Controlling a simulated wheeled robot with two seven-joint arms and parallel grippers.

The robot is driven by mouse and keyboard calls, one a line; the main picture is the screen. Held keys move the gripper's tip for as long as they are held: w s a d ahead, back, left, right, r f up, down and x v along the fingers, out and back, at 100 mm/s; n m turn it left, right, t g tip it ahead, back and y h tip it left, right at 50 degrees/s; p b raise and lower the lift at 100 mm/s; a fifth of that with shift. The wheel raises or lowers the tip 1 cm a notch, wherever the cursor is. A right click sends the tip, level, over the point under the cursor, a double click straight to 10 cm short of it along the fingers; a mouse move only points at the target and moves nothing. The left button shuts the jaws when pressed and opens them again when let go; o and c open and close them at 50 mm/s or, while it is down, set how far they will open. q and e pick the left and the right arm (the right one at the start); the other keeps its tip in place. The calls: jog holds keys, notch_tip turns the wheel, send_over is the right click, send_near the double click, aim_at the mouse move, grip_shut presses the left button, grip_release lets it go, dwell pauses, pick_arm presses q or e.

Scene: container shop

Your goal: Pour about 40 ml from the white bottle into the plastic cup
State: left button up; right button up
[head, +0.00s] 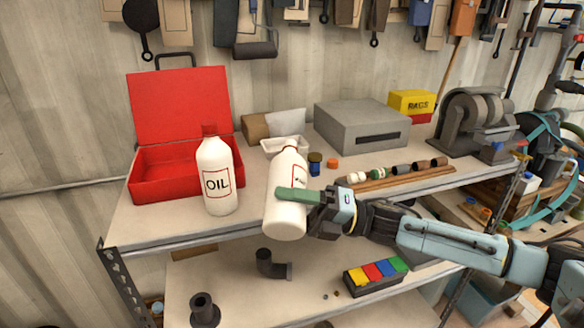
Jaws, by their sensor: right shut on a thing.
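A white bottle (289,172) with a partly covered label is held near the front edge of the upper shelf. My right gripper (297,197) reaches in from the right and is shut around its middle. The bottle is nearly upright; no red cap shows on its top. Its base overlaps the shelf's front edge in the picture. A second white bottle (216,165), labelled OIL and with a red cap, stands to its left. I cannot make out a plastic cup for certain; a shallow white container (271,144) is partly hidden behind the held bottle. My left gripper is not in view.
An open red toolbox (180,105) stands at the left of the upper shelf (165,228). A small jar (315,168), an orange cap (332,163), a wooden rack of fittings (400,177), a grey box (362,125) and a bench grinder (473,122) stand to the right.

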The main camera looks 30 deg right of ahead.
aim_at(290, 158)
dwell(0.9)
